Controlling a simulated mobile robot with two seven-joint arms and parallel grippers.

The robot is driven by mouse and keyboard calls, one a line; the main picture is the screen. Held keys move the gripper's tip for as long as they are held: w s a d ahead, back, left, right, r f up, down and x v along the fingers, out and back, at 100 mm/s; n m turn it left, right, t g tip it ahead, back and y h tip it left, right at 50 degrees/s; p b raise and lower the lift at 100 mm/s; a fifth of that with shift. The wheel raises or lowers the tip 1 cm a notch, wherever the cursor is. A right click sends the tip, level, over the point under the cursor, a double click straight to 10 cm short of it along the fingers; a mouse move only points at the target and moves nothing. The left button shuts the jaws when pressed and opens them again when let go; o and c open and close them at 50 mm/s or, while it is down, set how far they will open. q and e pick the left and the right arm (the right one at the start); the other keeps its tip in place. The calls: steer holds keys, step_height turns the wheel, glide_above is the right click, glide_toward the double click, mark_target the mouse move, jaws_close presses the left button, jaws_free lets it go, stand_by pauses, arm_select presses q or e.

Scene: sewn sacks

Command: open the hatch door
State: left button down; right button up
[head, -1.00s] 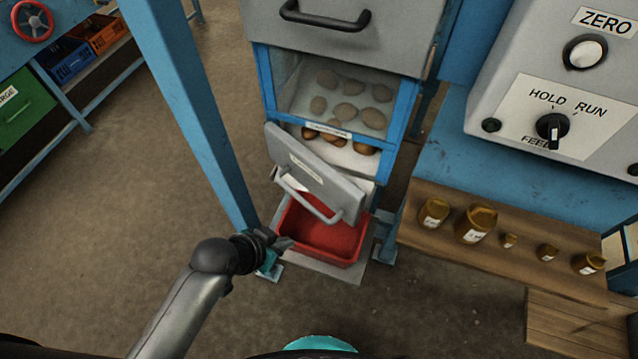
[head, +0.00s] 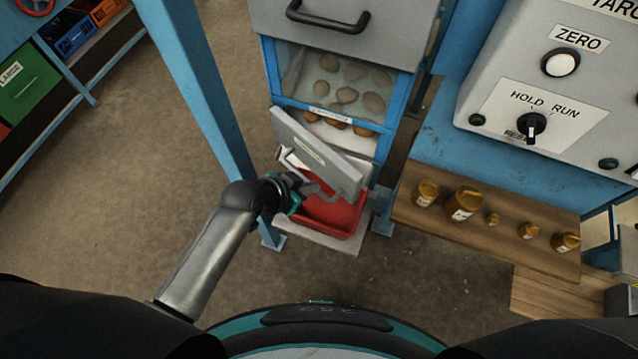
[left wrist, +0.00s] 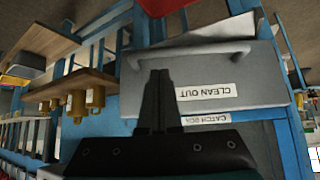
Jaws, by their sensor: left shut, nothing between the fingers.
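The hatch door (head: 318,153) is a grey panel low on the blue-framed cabinet. It stands out at a slant, with pale space showing behind it. In the left wrist view the door (left wrist: 235,88) carries a CLEAN OUT label and a bar handle (left wrist: 225,48). My left gripper (head: 308,187) is at the door's lower left, by the handle, which it partly hides in the head view. In the left wrist view its fingers (left wrist: 160,73) are together and empty, overlapping the door's picture near the handle; I cannot tell whether they touch it. My right gripper is not in view.
A blue post (head: 195,85) rises left of the cabinet, close to my left arm. A wooden shelf with several jars (head: 465,205) is at the right.

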arm_select(q)
steer(key=shift+b+x, duration=0.45)
steer(key=shift+x, duration=1.75)
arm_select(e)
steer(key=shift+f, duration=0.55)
arm_select(q)
steer(key=shift+a, duration=0.1)
